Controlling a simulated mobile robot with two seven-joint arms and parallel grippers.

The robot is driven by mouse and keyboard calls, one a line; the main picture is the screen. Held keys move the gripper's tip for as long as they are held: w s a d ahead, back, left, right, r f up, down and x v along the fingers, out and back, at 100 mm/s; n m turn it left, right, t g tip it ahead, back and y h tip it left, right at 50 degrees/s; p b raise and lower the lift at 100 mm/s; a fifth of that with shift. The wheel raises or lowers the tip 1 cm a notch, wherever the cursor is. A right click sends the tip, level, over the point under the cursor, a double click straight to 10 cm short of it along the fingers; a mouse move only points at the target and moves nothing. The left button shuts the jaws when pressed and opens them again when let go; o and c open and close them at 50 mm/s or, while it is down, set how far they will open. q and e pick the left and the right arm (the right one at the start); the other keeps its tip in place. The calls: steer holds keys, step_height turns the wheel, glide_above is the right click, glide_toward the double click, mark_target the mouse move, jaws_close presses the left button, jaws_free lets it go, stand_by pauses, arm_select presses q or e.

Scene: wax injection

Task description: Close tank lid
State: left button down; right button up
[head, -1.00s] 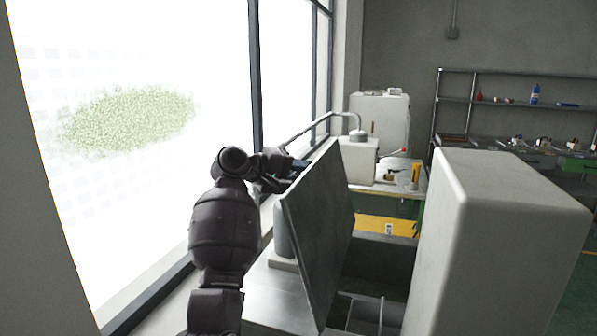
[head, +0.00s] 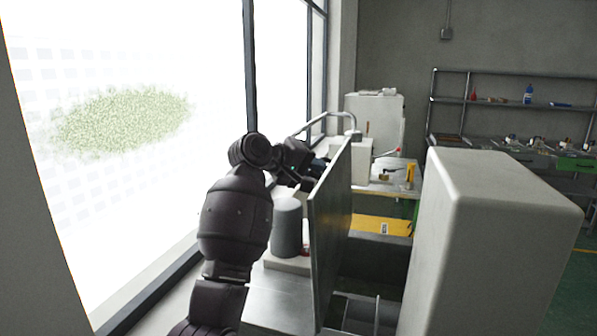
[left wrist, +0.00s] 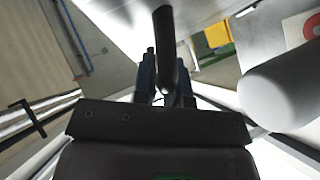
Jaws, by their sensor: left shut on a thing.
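The tank lid (head: 333,235) is a grey metal plate standing nearly upright on the left side of the open tank (head: 375,265) in the head view. My left gripper (head: 320,167) is at the lid's upper left edge, on the window side. In the left wrist view its fingers (left wrist: 165,85) are around a dark rounded bar (left wrist: 165,45), which looks like the lid's handle, and are shut on it. The lid partly hides the contact in the head view. My right gripper is not in view.
A grey cylinder (head: 287,228) stands on the ledge left of the lid, close to my left arm. A large pale box-shaped housing (head: 500,240) stands right of the tank. Behind are a bench with a white machine (head: 350,160) and a yellow item (head: 382,225).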

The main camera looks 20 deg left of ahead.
arm_select(q)
steer(key=d+m+y, duration=0.2)
steer(key=d+y, duration=0.1)
steer(key=d, duration=0.8)
steer(key=shift+s+d+g+y, duration=0.2)
steer(key=shift+d+g+y, duration=0.1)
steer(key=c, duration=1.4)
jaws_free()
steer(key=shift+c, duration=0.2)
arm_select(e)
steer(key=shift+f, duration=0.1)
arm_select(q)
steer(key=b+v, duration=0.1)
steer(key=v, duration=0.9)
steer(key=shift+s+a+r+b, duration=0.2)
steer(key=shift+s+b, duration=0.05)
steer(key=shift+b, duration=0.15)
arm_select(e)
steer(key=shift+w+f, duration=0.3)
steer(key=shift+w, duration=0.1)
